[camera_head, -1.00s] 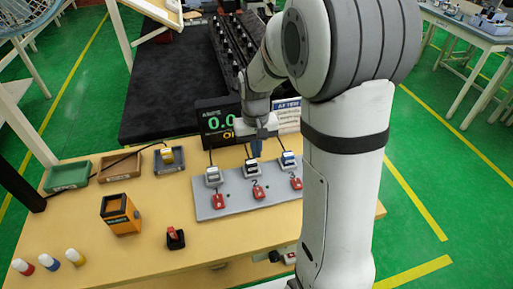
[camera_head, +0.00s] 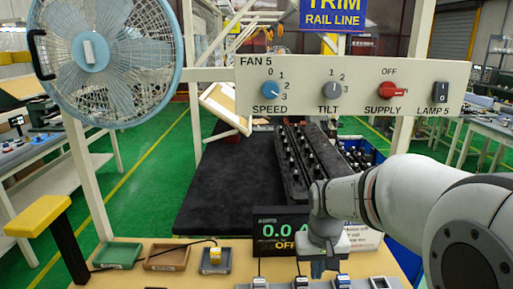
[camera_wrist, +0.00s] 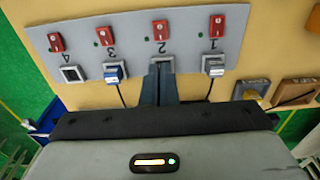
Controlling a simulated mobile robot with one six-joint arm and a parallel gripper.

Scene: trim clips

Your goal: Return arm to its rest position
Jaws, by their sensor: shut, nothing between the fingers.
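My gripper (camera_head: 318,268) hangs at the end of my bent arm, pointing down in front of the small display (camera_head: 280,232). In the wrist view its dark fingers (camera_wrist: 158,72) are shut together with nothing between them. They overlap the number 2 socket (camera_wrist: 162,64) of the grey socket strip (camera_wrist: 135,42) and hide part of it; I cannot tell if they touch it. A plug with a cord sits at socket 1 (camera_wrist: 213,66) and a blue-and-white one at socket 3 (camera_wrist: 115,73). Socket 4 (camera_wrist: 72,74) shows a dark face without a plug.
The FAN 5 panel (camera_head: 350,77) with knobs crosses above the bench. A blue fan (camera_head: 105,55) stands at upper left. Green (camera_head: 118,255), brown (camera_head: 168,257) and grey trays (camera_head: 216,262) line the bench's left. A black mat (camera_head: 235,180) lies behind.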

